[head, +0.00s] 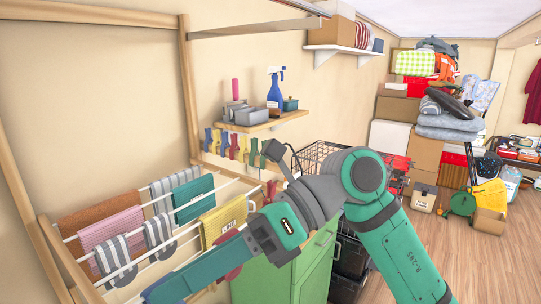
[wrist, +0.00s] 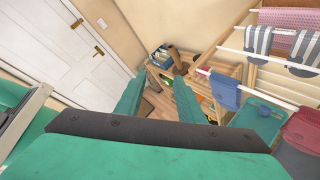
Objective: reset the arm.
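My gripper (wrist: 159,78) shows in the wrist view with its two teal fingers apart. Nothing is between them, only wooden floor and shelving farther off. In the head view my teal and grey arm rises from the lower right, bends at a raised elbow and reaches down to the lower left. The hand end is in front of a wooden drying rack (head: 44,222), and the fingertips are not clear there. In the wrist view the rack's white rods (wrist: 262,57) are to the right of the fingers.
Cloths hang on the rack, including a yellow one (head: 222,219) near my arm. A green cabinet (head: 311,262) stands under the arm. A wall shelf (head: 262,124) holds a blue spray bottle (head: 275,92). Stacked boxes (head: 426,153) stand at the back right. Floor (head: 490,265) is clear at right.

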